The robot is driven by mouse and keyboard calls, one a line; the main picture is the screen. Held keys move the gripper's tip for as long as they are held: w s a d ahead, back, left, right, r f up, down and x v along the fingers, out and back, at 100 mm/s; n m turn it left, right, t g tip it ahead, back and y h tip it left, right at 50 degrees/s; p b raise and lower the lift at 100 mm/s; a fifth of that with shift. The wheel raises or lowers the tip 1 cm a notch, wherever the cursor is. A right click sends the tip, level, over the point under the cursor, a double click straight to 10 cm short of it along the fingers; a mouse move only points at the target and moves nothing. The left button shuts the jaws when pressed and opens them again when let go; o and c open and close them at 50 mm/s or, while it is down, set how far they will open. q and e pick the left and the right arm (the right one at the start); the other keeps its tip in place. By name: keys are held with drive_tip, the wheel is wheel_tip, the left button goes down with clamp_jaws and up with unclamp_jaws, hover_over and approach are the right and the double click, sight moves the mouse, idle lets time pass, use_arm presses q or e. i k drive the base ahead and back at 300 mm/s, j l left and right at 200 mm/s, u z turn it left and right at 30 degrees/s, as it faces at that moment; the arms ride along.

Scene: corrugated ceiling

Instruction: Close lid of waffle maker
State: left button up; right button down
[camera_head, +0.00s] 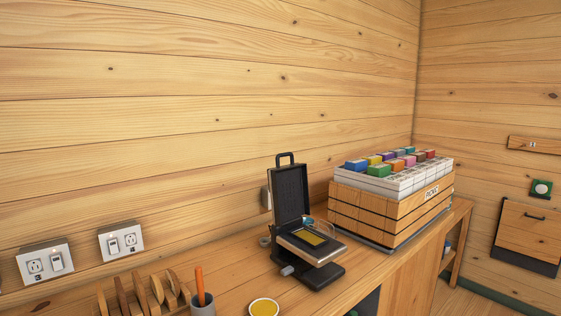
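The waffle maker (318,247) stands on the wooden counter in the head view, a little right of centre. Its black lid (291,193) is open and stands upright at the back left of the base, with a handle loop at its top. The lower plate is exposed and shows a yellow patch in its middle. A small grey knob sticks out at the base's front left. Neither of my grippers is in view.
A slatted wooden crate (387,213) with colourful boxes stands just right of the waffle maker. A white-rimmed bowl with yellow contents (264,307), a grey cup (202,304) and a wooden rack (139,299) sit at the counter's front left. A wooden wall runs close behind.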

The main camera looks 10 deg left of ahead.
sight(289, 189)
drive_tip(key=u, duration=1.25)
drive_tip(key=l+u, duration=0.5)
drive_tip(key=u, duration=0.25)
drive_tip(key=l+u, duration=0.35)
drive_tip(key=k+l+u, duration=0.15)
drive_tip(key=l+u, duration=0.2)
drive_tip(key=k+l+u, duration=0.15)
drive_tip(key=l+u, duration=0.2)
drive_tip(key=k+l+u, duration=0.25)
drive_tip(key=l, duration=0.15)
drive_tip(key=k+l+u, duration=0.4)
drive_tip(key=k+l, duration=0.6)
